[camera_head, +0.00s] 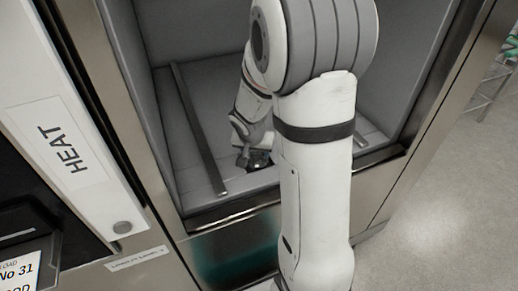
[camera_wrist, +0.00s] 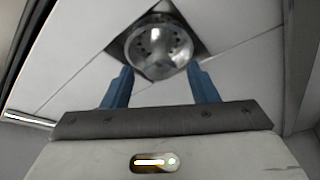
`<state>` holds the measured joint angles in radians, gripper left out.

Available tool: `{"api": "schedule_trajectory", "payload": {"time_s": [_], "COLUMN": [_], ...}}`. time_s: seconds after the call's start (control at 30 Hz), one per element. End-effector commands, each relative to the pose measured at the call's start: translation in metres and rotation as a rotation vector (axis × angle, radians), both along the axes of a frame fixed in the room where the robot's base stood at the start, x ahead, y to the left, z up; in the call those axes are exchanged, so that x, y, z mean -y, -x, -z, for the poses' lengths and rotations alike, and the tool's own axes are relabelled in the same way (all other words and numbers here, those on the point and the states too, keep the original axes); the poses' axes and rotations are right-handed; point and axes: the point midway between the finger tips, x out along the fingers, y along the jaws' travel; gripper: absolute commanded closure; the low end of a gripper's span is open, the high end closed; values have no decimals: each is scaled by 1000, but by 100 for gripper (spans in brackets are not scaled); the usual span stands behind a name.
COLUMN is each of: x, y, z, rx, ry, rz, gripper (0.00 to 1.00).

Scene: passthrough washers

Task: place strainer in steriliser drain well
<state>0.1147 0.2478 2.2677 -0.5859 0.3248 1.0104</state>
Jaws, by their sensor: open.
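The strainer (camera_wrist: 160,52) is a shiny metal dome with small holes, at the top middle of the wrist view. It lies over the dark square drain well (camera_wrist: 196,47), whose corners show around it; I cannot tell how deep it sits. My gripper (camera_wrist: 159,70) is open, its two blue fingers apart at the near side of the strainer, with no visible grip on it. In the head view my gripper is low inside the steriliser chamber, and the dark drain well (camera_head: 258,160) shows beside it. My arm hides part of the floor there.
The steriliser chamber (camera_head: 215,90) has grey walls close on both sides. A dark metal rail (camera_head: 198,130) runs along its floor at the left, and the front sill (camera_head: 225,213) crosses below my arm. A HEAT panel (camera_head: 65,150) stands left; open floor (camera_head: 455,215) lies right.

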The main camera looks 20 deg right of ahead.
Motion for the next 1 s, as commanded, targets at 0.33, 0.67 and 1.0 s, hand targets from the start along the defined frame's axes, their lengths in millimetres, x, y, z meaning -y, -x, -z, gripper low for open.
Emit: {"api": "schedule_trajectory", "payload": {"time_s": [0.33, 0.67, 1.0], "x": [-8, -22, -38], "y": [11, 31, 63], "z": [-40, -97, -127], "rx": [6, 3, -28], "ry": [0, 0, 3], "rz": [0, -2, -78], "gripper": [47, 47, 47]}}
